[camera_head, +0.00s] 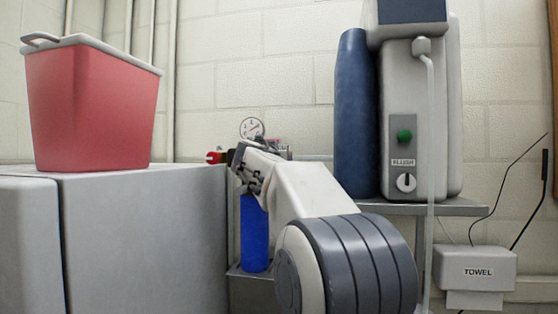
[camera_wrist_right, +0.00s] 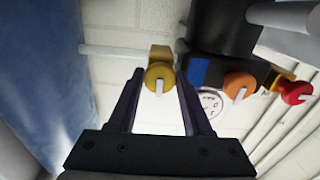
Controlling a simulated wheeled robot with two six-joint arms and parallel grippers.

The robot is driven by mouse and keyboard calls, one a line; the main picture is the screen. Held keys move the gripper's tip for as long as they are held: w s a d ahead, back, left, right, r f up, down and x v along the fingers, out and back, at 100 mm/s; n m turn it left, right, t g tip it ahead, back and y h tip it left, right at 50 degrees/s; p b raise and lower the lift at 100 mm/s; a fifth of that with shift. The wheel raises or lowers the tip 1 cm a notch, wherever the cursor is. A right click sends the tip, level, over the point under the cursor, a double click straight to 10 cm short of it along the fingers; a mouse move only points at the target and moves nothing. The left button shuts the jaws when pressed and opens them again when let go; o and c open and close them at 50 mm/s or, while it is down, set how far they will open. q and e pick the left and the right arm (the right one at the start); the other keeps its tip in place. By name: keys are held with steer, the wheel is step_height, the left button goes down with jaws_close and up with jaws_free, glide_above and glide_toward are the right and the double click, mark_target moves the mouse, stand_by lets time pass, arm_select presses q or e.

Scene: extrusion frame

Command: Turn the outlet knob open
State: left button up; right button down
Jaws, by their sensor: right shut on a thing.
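A yellow knob (camera_wrist_right: 158,78) with a white pointer mark sits on a brass fitting at the end of a thin pale pipe in the right wrist view. My right gripper (camera_wrist_right: 159,82) has its fingertips on either side of this knob and is shut on it. The pointer mark lies nearly along the fingers. In the head view my right gripper (camera_head: 241,160) is in front of the gauge assembly and hides the yellow knob. An orange knob (camera_wrist_right: 239,84) and a red knob (camera_wrist_right: 297,93) are to its right in the wrist view. My left gripper is not in view.
A round gauge (camera_head: 252,128) is just above my right gripper, and a blue cylinder (camera_head: 254,232) is below it. A grey cabinet (camera_head: 145,230) with a red bin (camera_head: 90,105) stands at left. A flush unit (camera_head: 415,120) and a dark blue cylinder (camera_head: 356,115) stand at right.

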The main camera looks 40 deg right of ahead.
steer(key=n+b, duration=0.1)
steer(key=n, duration=1.6)
steer(key=shift+n+b, duration=0.3)
steer(key=shift+b, duration=0.1)
steer(key=shift+f, duration=0.1)
stand_by(0.4)
steer(key=shift+c, duration=1.7)
jaws_free()
steer(key=shift+a, duration=0.1)
